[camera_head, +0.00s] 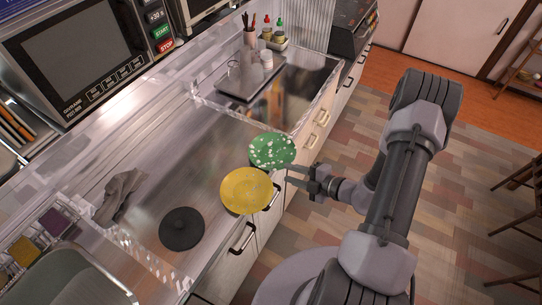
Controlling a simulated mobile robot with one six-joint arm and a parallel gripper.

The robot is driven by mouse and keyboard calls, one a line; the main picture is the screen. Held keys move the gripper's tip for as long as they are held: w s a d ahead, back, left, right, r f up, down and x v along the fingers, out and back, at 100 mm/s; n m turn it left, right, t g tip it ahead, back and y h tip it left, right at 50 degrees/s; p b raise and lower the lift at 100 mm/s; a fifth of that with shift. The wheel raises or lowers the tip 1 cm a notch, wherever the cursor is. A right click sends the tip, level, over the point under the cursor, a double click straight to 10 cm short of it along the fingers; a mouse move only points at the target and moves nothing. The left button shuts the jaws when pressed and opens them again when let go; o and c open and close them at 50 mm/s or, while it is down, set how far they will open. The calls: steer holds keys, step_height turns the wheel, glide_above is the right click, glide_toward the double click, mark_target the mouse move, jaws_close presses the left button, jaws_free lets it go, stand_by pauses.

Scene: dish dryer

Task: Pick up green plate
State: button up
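The green plate (272,150), patterned with white spots, lies near the front edge of the metal counter, close to the corner of the raised section. My gripper (290,175) is just below and right of it in the picture, by the counter's front edge. Its two dark fingers are spread apart with nothing visible between them. The fingertips look close to the plate's near rim, but I cannot tell whether they touch it.
A yellow plate (246,190) lies beside the green one, near the fingers. A dark round lid or plate (182,229) and a grey cloth (119,197) are on the counter. A tray (237,88) with cups stands farther back. A sink (62,280) is lower left.

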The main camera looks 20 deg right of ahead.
mark_target(276, 169)
steer(key=b+x, duration=0.2)
steer(key=x, duration=0.3)
steer(key=shift+w+a, duration=0.3)
steer(key=shift+a, duration=0.05)
steer(key=shift+s, duration=0.1)
steer(key=shift+c, duration=0.4)
jaws_close()
stand_by(0.5)
